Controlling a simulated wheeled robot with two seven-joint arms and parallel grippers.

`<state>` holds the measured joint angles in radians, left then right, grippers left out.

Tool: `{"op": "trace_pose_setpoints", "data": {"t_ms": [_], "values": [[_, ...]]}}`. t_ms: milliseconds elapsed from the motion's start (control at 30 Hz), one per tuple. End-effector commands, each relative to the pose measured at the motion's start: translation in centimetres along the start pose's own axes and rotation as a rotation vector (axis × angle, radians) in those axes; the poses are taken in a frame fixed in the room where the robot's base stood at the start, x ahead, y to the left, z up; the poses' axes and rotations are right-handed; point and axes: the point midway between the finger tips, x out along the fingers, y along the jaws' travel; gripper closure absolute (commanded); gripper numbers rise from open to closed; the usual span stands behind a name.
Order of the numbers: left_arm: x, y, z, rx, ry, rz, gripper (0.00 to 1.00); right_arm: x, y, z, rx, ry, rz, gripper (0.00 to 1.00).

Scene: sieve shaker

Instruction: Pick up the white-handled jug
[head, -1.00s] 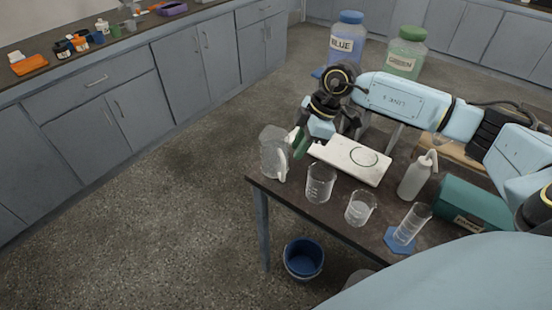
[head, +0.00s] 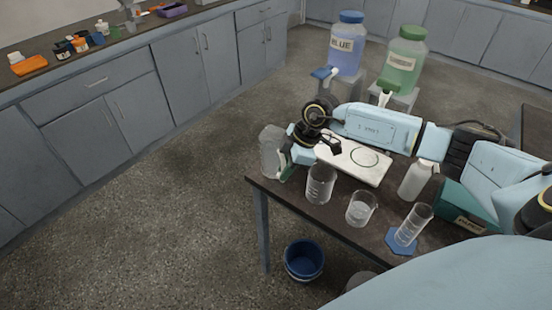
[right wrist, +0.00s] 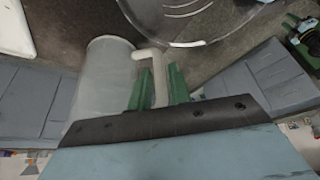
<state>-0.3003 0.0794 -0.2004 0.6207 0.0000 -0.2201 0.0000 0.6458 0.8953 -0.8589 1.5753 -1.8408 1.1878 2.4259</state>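The white-handled jug (head: 271,152), a clear cylinder, stands upright at the table's left corner. In the right wrist view its body (right wrist: 102,78) is left of its white handle (right wrist: 157,78). My right gripper (right wrist: 160,86) has its green fingers on both sides of the handle, with almost no gap, and appears shut on it. In the head view this gripper (head: 287,157) hides most of the handle. A dark part with green pieces at the upper right of the right wrist view seems to be my left gripper (right wrist: 298,27); its opening cannot be made out.
Close right of the jug are a beaker (head: 320,184), a second beaker (head: 360,209) and a cylinder (head: 414,222) on a blue base. A white plate (head: 350,160) lies behind them. A white bottle (head: 415,180) stands further right. A blue bucket (head: 303,262) is on the floor.

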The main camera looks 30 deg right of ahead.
Motion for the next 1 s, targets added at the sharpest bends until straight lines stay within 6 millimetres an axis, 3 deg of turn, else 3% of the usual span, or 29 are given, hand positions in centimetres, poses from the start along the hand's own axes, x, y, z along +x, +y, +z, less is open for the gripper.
{"op": "trace_pose_setpoints", "data": {"t_ms": [33, 133, 733, 1000], "values": [[0.0, 0.0, 0.0, 0.000, 0.000, 0.000, 0.64, 0.0, 0.0, 0.0, 0.000, 0.000, 0.000, 0.88], [0.0, 0.0, 0.0, 0.000, 0.000, 0.000, 0.64, 0.0, 0.0, 0.0, 0.000, 0.000, 0.000, 1.00], [0.0, -0.1, 0.0, 0.000, 0.000, -0.001, 0.64, -0.3, 0.1, -0.2, -0.002, 0.003, 0.004, 1.00], [-0.2, -0.1, 0.0, 0.000, 0.000, -0.001, 0.64, -1.4, 0.2, -0.6, -0.003, 0.003, 0.005, 1.00]]}}
